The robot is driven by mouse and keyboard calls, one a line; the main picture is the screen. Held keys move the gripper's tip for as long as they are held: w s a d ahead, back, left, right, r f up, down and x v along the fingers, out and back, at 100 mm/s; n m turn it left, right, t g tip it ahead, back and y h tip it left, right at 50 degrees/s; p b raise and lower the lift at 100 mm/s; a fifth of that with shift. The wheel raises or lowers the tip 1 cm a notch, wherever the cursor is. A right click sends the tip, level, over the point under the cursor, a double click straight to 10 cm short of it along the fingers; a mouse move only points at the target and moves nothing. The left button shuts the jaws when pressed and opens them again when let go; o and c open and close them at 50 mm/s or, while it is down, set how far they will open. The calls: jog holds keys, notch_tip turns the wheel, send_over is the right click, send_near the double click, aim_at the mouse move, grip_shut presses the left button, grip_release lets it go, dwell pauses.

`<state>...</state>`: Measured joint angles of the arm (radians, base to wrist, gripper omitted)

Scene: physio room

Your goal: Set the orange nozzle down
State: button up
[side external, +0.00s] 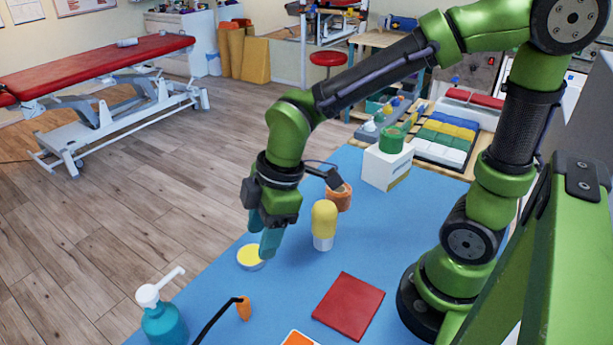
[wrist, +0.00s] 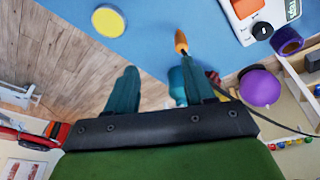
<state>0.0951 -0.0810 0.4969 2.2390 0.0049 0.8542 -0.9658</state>
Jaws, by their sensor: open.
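The orange nozzle (side external: 244,308) is at the end of a black cable and rests on the blue tabletop (side external: 300,270), near the front of the side view. In the wrist view the orange nozzle (wrist: 181,42) is beyond the fingertips, apart from them, with its cable running off to the right. My gripper (side external: 262,235) is open above the table, by the yellow-topped round tub (side external: 250,257). In the wrist view my gripper (wrist: 160,82) shows two spread teal fingers, and neither holds the nozzle.
A teal pump bottle (side external: 165,318) stands left of the nozzle. A yellow-capped bottle (side external: 323,224), a brown cup (side external: 339,196) and a red pad (side external: 349,306) are to the right. The wrist view shows a purple ball (wrist: 260,87) and a white device (wrist: 262,16).

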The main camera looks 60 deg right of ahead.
jog(key=s+d+r+m+t, duration=0.5)
jog(key=d+r+m, duration=0.4)
jog(key=d+m, duration=0.3)
jog(key=m, duration=0.3)
jog(key=shift+s+m, duration=0.25)
jog(key=shift+m, duration=0.05)
jog(key=shift+r, duration=0.1)
